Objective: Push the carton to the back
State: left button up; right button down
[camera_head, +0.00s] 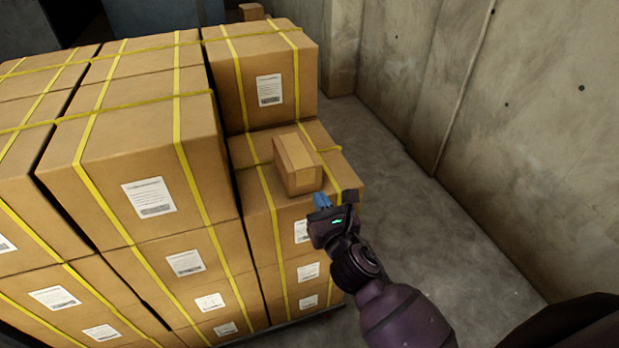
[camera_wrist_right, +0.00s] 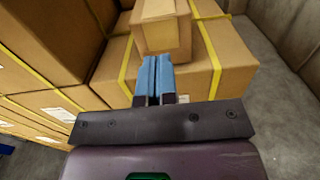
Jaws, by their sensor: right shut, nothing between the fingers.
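A small brown carton (camera_head: 297,165) with a lighter tape strip sits on top of a larger strapped box (camera_head: 343,178) in the stack, near that box's front edge. In the right wrist view the carton (camera_wrist_right: 163,30) is straight ahead of the fingers. My right gripper (camera_head: 320,200) is shut and empty, its blue fingers just in front of the carton's near face. The fingers also show in the wrist view (camera_wrist_right: 155,75), pointing at the carton's lower part. I cannot tell whether the fingertips touch it. My left gripper is not in view.
Taller strapped boxes (camera_head: 130,140) stand to the left of the carton. Another tall box (camera_head: 265,80) stands behind it. A concrete wall (camera_head: 530,130) runs along the right, with bare floor (camera_head: 430,220) between it and the stack.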

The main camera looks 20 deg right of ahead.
aim_at(288, 136)
jog(key=w, duration=0.5)
jog(key=shift+w+a, duration=0.1)
jog(key=shift+w, duration=1.05)
jog(key=shift+w, duration=0.1)
jog(key=shift+w, duration=0.3)
jog(key=w+b, duration=0.1)
jog(key=w, duration=0.4)
jog(key=w+b, duration=0.1)
jog(key=w, duration=0.4)
jog(key=w+b, duration=0.1)
jog(key=w, duration=0.5)
jog(key=shift+a+f, duration=0.1)
jog(key=shift+a, duration=0.25)
jog(key=shift+w+b, duration=0.35)
jog(key=shift+w, duration=0.3)
jog(key=shift+s+d, duration=0.1)
